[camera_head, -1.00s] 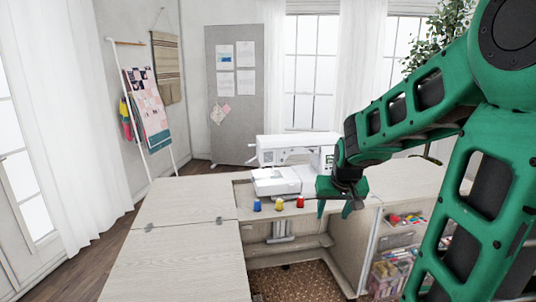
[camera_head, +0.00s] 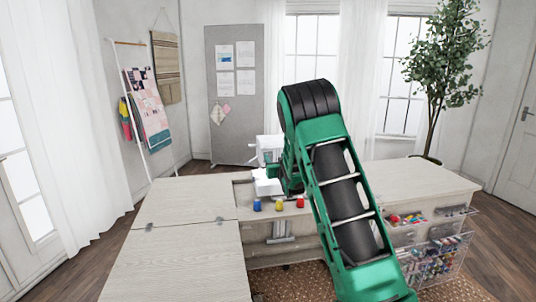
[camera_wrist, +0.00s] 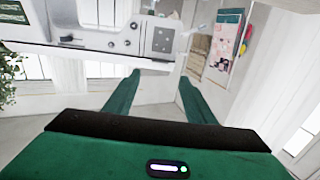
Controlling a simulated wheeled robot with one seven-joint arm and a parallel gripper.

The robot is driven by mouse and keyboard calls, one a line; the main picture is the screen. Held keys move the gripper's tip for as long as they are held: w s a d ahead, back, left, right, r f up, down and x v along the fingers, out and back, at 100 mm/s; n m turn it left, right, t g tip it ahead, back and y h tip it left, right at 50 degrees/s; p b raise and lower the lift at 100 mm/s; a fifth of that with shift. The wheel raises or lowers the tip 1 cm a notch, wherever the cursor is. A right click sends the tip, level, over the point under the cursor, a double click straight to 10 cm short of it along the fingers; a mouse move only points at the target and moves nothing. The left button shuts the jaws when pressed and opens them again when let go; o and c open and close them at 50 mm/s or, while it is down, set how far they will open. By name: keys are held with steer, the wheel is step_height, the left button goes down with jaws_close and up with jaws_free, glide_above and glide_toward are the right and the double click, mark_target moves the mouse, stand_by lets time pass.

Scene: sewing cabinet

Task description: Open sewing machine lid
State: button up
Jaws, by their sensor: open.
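The white sewing machine (camera_head: 268,155) sits in the cabinet opening, partly hidden behind my green arm in the head view. In the wrist view, its white body (camera_wrist: 125,38) with a knob and dark control panel fills the upper left and middle. I cannot make out the lid's edge. My gripper (camera_wrist: 159,76) is open, with two green fingers apart and nothing seen between them. The left finger's tip appears just below the machine's edge in the picture; I cannot tell whether it touches. In the head view, the fingers are hidden behind the arm.
Blue (camera_head: 257,205), yellow (camera_head: 279,205) and red (camera_head: 300,202) thread spools stand along the front edge of the opening. The light wood cabinet top (camera_head: 190,205) is clear at left. Clear bins (camera_head: 440,258) hold supplies at right. A plant (camera_head: 440,65) stands behind.

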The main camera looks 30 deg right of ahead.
mark_target(269, 148)
steer(key=x, duration=1)
steer(key=shift+w+d, duration=0.1)
steer(key=shift+w, duration=0.3)
